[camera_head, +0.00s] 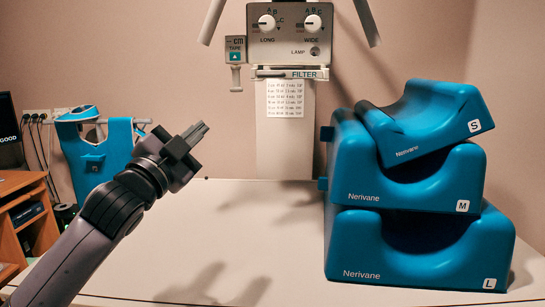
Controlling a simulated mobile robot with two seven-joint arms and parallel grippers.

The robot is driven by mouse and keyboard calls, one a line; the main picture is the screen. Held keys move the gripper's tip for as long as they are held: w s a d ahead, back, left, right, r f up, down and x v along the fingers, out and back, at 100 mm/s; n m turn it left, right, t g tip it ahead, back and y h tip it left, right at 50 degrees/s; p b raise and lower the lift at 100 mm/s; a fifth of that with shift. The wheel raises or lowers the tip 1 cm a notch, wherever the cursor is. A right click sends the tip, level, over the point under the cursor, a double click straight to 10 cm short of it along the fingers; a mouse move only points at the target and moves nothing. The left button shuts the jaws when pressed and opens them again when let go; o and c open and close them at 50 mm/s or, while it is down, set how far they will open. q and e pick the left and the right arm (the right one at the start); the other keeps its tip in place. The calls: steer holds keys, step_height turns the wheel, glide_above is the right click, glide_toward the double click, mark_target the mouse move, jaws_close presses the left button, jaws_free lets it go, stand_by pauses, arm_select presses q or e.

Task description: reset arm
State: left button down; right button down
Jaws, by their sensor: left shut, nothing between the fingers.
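My left gripper (197,132) is raised over the left part of the white table (255,215). Its arm comes in from the lower left and points up and to the right. The fingers are shut with nothing between them, and the gripper touches nothing. My right gripper is not in view.
Blue Nerivane supports marked L (380,272), M (370,197) and S (455,115) are stacked at the right; S sits tilted on top. A grey control panel (290,47) hangs at the back. A blue apron (90,165) hangs at the left. The table's middle is clear.

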arm_select(q)
steer(key=s+a+f+n+g+y, duration=0.15)
steer(key=s+f+n, duration=0.3)
steer(key=f, duration=1.25)
steer(key=s+f+n+g+y, duration=0.25)
steer(key=s+f, duration=0.25)
steer(key=f, duration=1.2)
steer(key=s+a+f+n+g+y, duration=0.1)
steer(key=s+a+f+n+g, duration=0.1)
steer(key=s+f, duration=0.7)
steer(key=s+a+f+n+g+y, duration=0.1)
steer(key=s+a+f+n+g, duration=0.2)
steer(key=s+f, duration=0.6)
steer(key=s, duration=0.4)
steer(key=shift+f+g+p, duration=0.3)
steer(key=shift+p, duration=0.1)
